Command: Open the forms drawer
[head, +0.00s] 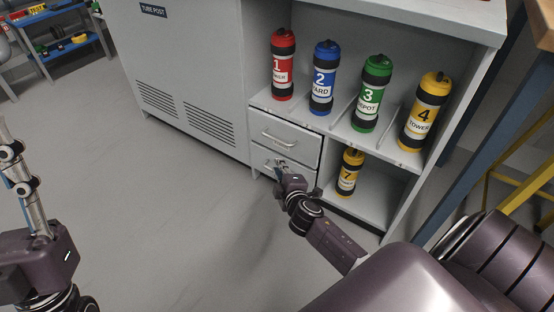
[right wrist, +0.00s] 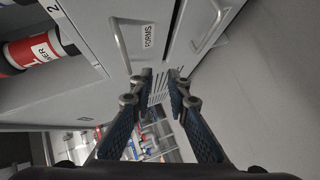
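The forms drawer (head: 287,137) is the upper of two stacked light grey drawers in the cabinet and looks shut. Its bar handle (right wrist: 119,43) and white FORMS label (right wrist: 149,37) show in the right wrist view. My right gripper (head: 279,165) is in front of the lower drawer, below the forms handle. In the right wrist view its two fingers (right wrist: 160,82) are apart with nothing between them. Its fingers are small and partly hidden in the head view. My left gripper (head: 12,160) is at the left edge, far from the drawers, partly cut off.
The lower drawer's handle (right wrist: 209,30) is close to my right gripper. Red (head: 282,65), blue (head: 323,78), green (head: 371,94) and yellow (head: 425,112) canisters stand on the shelf above. Canister 7 (head: 349,172) stands in the lower compartment. The floor (head: 170,210) before the cabinet is clear.

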